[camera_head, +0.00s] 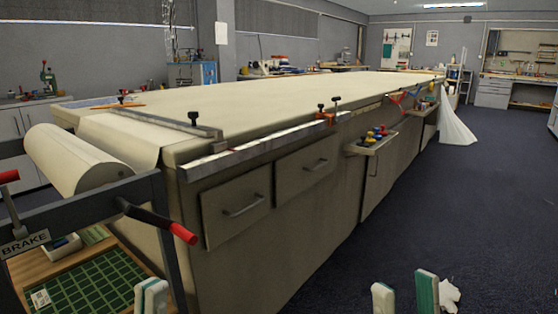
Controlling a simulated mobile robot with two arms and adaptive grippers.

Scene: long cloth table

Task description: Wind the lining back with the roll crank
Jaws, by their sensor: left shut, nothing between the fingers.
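The roll crank (150,217) is a black arm with a red grip (184,234), on the front of the dark roll stand at the left. The pale lining roll (72,163) lies in the stand behind it. A sheet of lining (118,136) runs from the roll onto the table's near end. My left gripper (151,296) is at the bottom edge, below the crank's grip and apart from it, its pale pads together and empty. My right gripper (405,297) is at the bottom right over the floor, its two fingers apart with nothing between them.
A brake lever (8,177) with a red grip stands left of the crank. A metal bar (165,122) lies across the lining end, and a long straightedge (255,147) is along the table's side.

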